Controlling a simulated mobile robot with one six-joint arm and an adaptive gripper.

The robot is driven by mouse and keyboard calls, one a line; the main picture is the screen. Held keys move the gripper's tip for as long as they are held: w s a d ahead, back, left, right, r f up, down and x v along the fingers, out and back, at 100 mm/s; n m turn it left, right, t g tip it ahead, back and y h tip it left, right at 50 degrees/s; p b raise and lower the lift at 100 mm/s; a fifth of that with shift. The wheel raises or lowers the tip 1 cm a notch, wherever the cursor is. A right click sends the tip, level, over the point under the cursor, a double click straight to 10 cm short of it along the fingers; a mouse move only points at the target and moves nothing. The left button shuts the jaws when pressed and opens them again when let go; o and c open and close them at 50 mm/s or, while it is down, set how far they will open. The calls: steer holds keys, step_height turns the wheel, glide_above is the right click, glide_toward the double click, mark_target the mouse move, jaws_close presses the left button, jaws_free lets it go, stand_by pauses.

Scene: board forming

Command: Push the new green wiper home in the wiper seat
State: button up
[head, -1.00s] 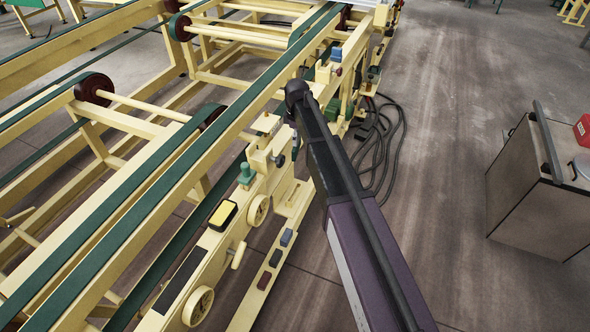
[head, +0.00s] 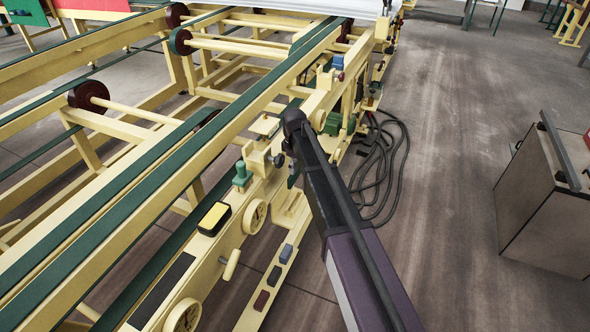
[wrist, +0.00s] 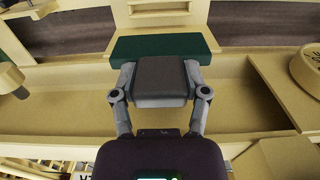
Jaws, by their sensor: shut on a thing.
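The green wiper (wrist: 160,49) shows in the wrist view as a wide dark green strip, lying level across the cream machine frame. A dark grey block (wrist: 160,78) sits between my gripper's fingers (wrist: 160,88), just on the near side of the green strip. The fingers are shut on this block, which appears to be the wiper's grip part. The wiper seat seems to be the cream ledge around the strip; its contact with the wiper is hidden, so I cannot tell how deep the wiper sits. In the head view my arm largely hides the gripper.
A cream wheel (wrist: 306,68) stands at the right of the wrist view, and a cream knob (wrist: 10,78) at the left. In the head view, a yellow button (head: 214,217) and green belts line the machine. Black cables (head: 378,165) lie on the floor. A cabinet (head: 548,205) stands right.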

steer(key=shift+f, duration=0.15)
stand_by(0.3)
step_height(320, 180, down, 10)
steer(key=b, duration=1)
steer(key=shift+r, duration=0.2)
stand_by(1.5)
steer(key=shift+d+f+b, duration=0.1)
steer(key=shift+f+b, duration=1.95)
steer(key=shift+f, duration=0.05)
stand_by(0.8)
steer(key=o, duration=1.3)
steer(key=shift+r, duration=0.15)
